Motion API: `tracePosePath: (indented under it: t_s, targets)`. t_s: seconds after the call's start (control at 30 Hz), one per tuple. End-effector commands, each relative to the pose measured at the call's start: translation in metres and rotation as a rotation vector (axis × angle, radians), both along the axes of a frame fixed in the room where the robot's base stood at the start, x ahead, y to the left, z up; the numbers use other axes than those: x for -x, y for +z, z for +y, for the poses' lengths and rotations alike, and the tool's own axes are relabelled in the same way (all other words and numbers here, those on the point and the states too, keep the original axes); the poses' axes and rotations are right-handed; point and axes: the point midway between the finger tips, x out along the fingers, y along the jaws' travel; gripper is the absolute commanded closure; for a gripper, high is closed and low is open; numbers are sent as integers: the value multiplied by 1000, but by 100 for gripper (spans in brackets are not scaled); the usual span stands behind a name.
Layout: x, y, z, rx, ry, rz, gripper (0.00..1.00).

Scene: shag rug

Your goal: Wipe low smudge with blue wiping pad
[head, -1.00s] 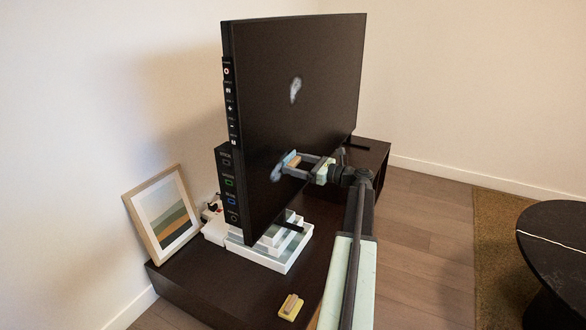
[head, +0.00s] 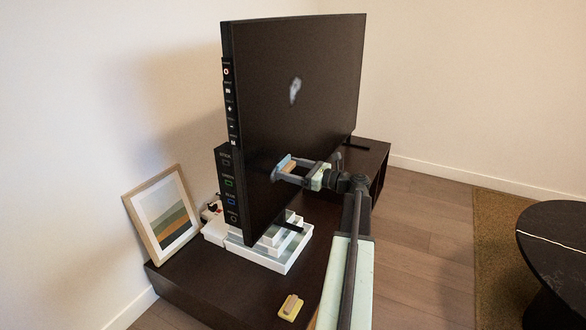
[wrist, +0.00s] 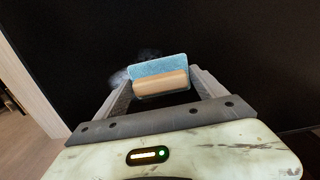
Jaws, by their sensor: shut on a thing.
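My gripper (head: 281,169) is shut on the wooden handle of the blue wiping pad (head: 283,161), low in front of the dark TV screen (head: 300,100). In the wrist view the light blue pad (wrist: 157,66) sits between the fingers, its face toward the screen; I cannot tell if it touches. The low smudge (wrist: 118,78) shows as a pale, faint patch left of the pad, with a dim trace above it. In the head view it is mostly hidden by the pad and gripper. A second, higher whitish smudge (head: 295,90) is on the screen, well above my gripper.
The TV stands on a dark low cabinet (head: 190,282) with white boxes (head: 272,257) below it. A yellow pad with a wooden handle (head: 291,307) lies at the cabinet's front. A framed picture (head: 163,222) leans at left. A round black table (head: 560,245) is at right.

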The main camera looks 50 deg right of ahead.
Motion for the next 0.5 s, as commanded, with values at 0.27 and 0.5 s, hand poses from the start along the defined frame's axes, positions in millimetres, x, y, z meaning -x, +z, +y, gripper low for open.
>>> tracePosePath:
  t_s: [0.27, 0.5]
  targets:
    - [7, 0, 23, 0, 2, 0, 51]
    - [12, 0, 39, 0, 0, 0, 51]
